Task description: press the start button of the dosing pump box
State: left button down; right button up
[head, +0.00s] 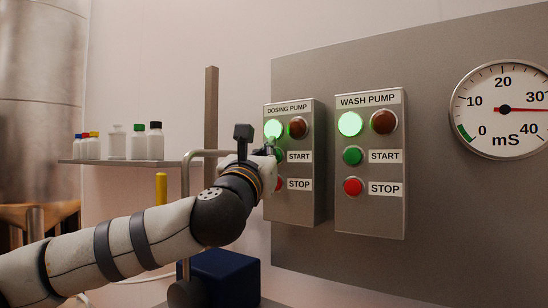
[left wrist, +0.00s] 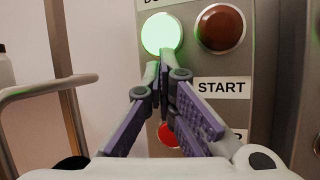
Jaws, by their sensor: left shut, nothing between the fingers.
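The dosing pump box (head: 298,208) is a grey metal box on the panel, with a lit green lamp (head: 273,129) and a dark red lamp (head: 298,127) at its top. Its green start button (head: 279,155) is partly hidden by my left gripper (head: 268,150). In the left wrist view, the closed fingertips (left wrist: 161,70) lie below the lit green lamp (left wrist: 161,33), level with the START label (left wrist: 221,88), and cover the button there. I cannot tell whether they touch it. The gripper is shut and empty. My right gripper is not in view.
The wash pump box (head: 370,215) stands close on the right, its green lamp (head: 350,124) also lit. The red stop button (left wrist: 168,135) is just below the fingers. A bent metal pipe (head: 186,185) and a shelf of bottles (head: 125,162) are to the left.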

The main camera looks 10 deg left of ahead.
pick_arm(q)
jog(key=shift+s+a+f, duration=0.1)
jog(key=shift+s+a, duration=0.15)
jog(key=shift+s, duration=0.45)
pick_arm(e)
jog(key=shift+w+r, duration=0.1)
pick_arm(q)
jog(key=s, duration=0.1)
jog(key=s+a, duration=0.1)
jog(key=s, duration=0.1)
jog(key=s+p, duration=0.1)
jog(key=shift+s+a, duration=0.35)
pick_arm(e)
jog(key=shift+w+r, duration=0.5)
